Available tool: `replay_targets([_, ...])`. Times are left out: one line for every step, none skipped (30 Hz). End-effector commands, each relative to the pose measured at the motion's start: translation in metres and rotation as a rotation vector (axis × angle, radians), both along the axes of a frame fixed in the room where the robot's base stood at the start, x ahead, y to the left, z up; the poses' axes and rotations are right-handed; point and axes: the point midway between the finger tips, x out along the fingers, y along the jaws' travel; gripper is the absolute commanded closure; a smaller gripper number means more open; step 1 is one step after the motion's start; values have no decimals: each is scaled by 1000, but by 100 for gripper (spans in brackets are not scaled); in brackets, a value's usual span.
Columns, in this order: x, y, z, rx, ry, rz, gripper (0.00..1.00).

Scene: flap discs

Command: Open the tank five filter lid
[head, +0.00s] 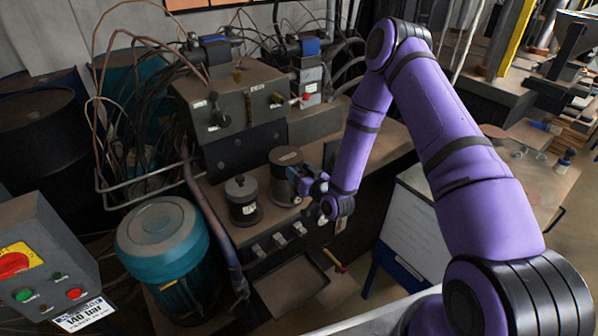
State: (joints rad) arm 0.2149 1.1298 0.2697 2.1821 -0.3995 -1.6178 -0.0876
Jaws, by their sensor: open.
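Two dark cylindrical canisters stand on the machine bench in the head view. The right canister (284,182) is taller, with a flat brownish top (286,156). I cannot read any mark showing which one is tank five. My gripper (295,178) is open at the right side of the right canister, close to its wall. Whether the fingers touch it I cannot tell. My wrist hides part of that side.
A grey control block (240,105) with knobs and cables stands behind the canisters. Small valves (280,238) line the bench front above a tray (290,283).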

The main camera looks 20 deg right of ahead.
Motion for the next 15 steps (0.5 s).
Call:
replay_targets([2, 1, 0, 0, -1, 0, 42])
replay_targets([3, 1, 0, 0, -1, 0, 42])
replay_targets([3, 1, 0, 0, -1, 0, 42])
replay_targets([3, 1, 0, 0, -1, 0, 42])
replay_targets([3, 1, 0, 0, -1, 0, 42])
replay_targets([3, 1, 0, 0, -1, 0, 42])
replay_targets([3, 1, 0, 0, -1, 0, 42])
replay_targets([3, 1, 0, 0, -1, 0, 42])
replay_targets([3, 1, 0, 0, -1, 0, 42])
replay_targets([3, 1, 0, 0, -1, 0, 44])
replay_targets([3, 1, 0, 0, -1, 0, 51])
replay_targets([3, 1, 0, 0, -1, 0, 60])
replay_targets([3, 1, 0, 0, -1, 0, 67])
replay_targets([3, 1, 0, 0, -1, 0, 74])
replay_targets([3, 1, 0, 0, -1, 0, 83])
